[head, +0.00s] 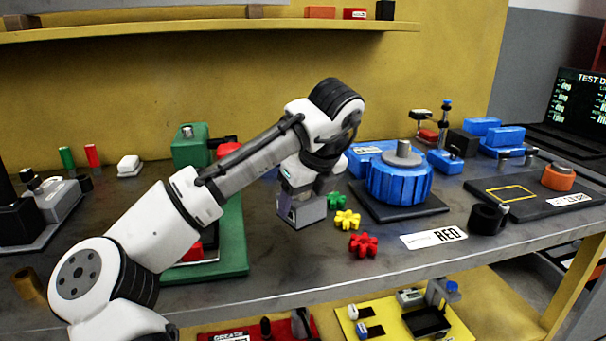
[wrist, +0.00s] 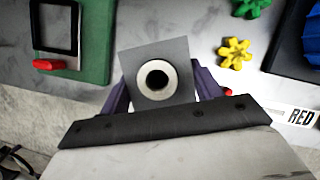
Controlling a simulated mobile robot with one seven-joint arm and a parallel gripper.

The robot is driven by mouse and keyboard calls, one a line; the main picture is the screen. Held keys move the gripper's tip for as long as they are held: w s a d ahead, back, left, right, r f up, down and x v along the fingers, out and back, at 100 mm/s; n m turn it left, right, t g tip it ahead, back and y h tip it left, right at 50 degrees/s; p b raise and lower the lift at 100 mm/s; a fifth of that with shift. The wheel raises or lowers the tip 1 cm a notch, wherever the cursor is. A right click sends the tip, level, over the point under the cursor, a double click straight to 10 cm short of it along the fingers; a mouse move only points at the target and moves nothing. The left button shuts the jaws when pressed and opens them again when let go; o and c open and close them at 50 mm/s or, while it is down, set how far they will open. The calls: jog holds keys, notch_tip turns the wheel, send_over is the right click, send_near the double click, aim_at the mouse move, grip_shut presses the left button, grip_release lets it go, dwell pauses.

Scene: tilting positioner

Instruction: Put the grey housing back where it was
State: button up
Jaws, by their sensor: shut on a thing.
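My gripper (head: 297,203) is shut on the grey housing (head: 310,211) and holds it over the bench, in front of the blue ribbed drum. In the wrist view the housing (wrist: 134,63) is a grey square block between the two dark fingers, with a pale ring around a round dark hole. I cannot tell how far it is above the bench top. The place where it was before is not marked out in these frames.
A green base (head: 233,235) with a dark square frame (wrist: 76,28) lies left of the housing. Green, yellow (head: 347,219) and red (head: 363,245) gears lie to its right, near the RED card (head: 433,238). The blue drum (head: 398,184) stands behind them. Bare bench shows in front.

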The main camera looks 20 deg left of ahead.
aim_at(311, 208)
jog(key=shift+f, duration=3.45)
jog(key=o, duration=1.7)
jog(key=shift+f, duration=0.15)
jog(key=v, duration=1.2)
jog(key=shift+s+p, duration=0.1)
jog(key=shift+p, duration=0.2)
